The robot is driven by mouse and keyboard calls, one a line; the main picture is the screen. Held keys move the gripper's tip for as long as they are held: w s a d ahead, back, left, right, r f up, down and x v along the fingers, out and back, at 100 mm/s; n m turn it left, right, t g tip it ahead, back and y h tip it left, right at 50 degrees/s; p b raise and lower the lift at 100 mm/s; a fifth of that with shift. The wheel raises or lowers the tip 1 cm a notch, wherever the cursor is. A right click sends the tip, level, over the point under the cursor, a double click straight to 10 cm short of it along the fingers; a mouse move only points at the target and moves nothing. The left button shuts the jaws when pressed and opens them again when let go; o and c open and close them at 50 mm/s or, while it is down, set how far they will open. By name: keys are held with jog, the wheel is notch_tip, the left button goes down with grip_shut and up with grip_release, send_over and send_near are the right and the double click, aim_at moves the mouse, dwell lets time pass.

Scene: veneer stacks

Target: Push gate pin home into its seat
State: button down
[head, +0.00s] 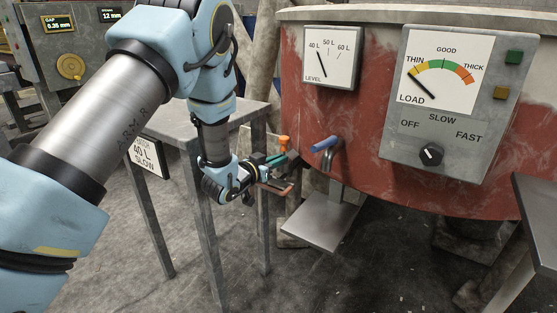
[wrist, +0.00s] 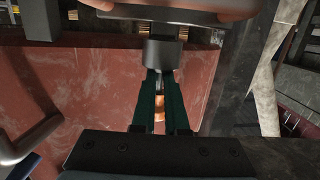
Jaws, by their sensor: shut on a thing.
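My gripper (head: 276,160) is at the left side of the red vat, with its dark green fingers pointing toward an orange knob (head: 283,142). In the wrist view the two green fingers (wrist: 161,78) are closed at a grey cylinder (wrist: 163,53), and a copper-coloured piece (wrist: 159,112) shows in the gap between them. I take what is held to be the gate pin, but its outline is largely covered by the fingers. The seat and how deep the pin sits cannot be made out.
The red vat (head: 375,145) fills the right. A blue-handled tap (head: 325,144) sticks out beside my gripper, above a grey shelf (head: 318,222). A grey table (head: 185,120) with a sign (head: 148,157) stands at left. A dial panel (head: 450,95) is on the vat.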

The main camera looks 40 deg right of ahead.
jog(key=shift+f, duration=0.25)
jog(key=c, duration=0.9)
grip_release()
jog(key=shift+c, duration=0.2)
jog(key=shift+o, duration=0.4)
jog(key=shift+a, duration=0.2)
jog(key=v, duration=1)
jog(key=shift+a, duration=0.2)
jog(key=shift+s, duration=0.1)
